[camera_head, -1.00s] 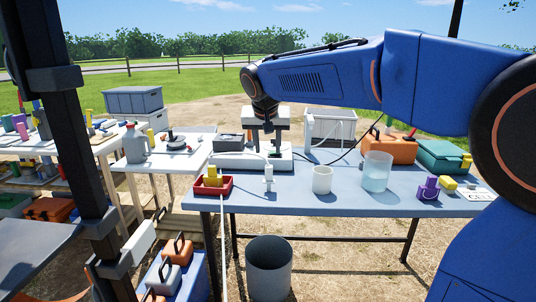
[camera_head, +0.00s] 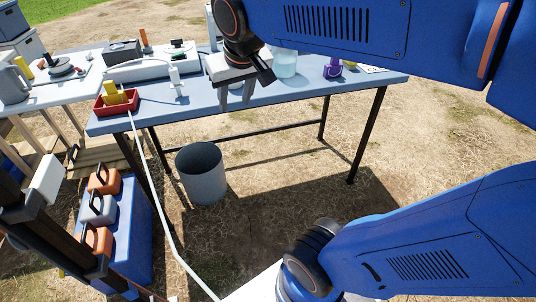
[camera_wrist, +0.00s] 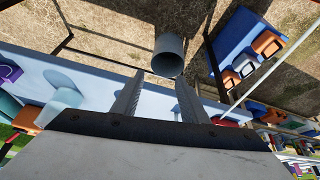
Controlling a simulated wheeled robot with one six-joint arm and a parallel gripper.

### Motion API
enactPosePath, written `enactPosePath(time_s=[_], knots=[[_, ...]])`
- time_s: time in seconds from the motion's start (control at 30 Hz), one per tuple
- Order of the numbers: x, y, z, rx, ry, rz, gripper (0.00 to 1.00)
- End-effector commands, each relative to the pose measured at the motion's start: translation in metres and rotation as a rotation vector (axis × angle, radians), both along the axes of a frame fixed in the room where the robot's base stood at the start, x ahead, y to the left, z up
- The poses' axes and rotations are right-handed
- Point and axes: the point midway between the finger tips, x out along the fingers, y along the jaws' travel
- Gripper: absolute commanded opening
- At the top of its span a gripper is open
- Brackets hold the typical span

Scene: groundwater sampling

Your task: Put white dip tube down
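A long thin white tube (camera_head: 150,160), which looks like the dip tube, runs from beside the red tray (camera_head: 116,103) at the table's left end down toward the ground. It bends near the bottom of the head view, and its lower end is out of sight. A straight white line in the wrist view (camera_wrist: 262,82) looks like the same tube. My gripper (camera_head: 235,98) points down at the table's front edge, right of the tube and apart from it. Its fingers are spread with nothing between them; the wrist view (camera_wrist: 158,98) shows the gap empty too.
A grey bin (camera_head: 202,172) stands on the ground before the table (camera_head: 300,92). A clear beaker (camera_head: 284,64) and a purple item (camera_head: 333,68) stand right of my gripper. A small white bottle-like item (camera_head: 176,80) stands left. A blue case (camera_head: 125,230) with orange and grey boxes is lower left.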

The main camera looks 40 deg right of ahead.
Motion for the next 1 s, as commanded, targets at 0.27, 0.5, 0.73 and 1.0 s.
enactPosePath(time_s=[0.27, 0.5, 0.73, 1.0], knots=[[-0.094, -0.01, -0.067, 0.013, 0.02, 0.08, 0.4], [-0.127, -0.01, -0.097, 0.018, 0.025, 0.116, 0.4], [-0.128, -0.01, -0.099, 0.018, 0.026, 0.119, 0.4], [-0.128, -0.01, -0.098, 0.018, 0.026, 0.119, 0.41]])
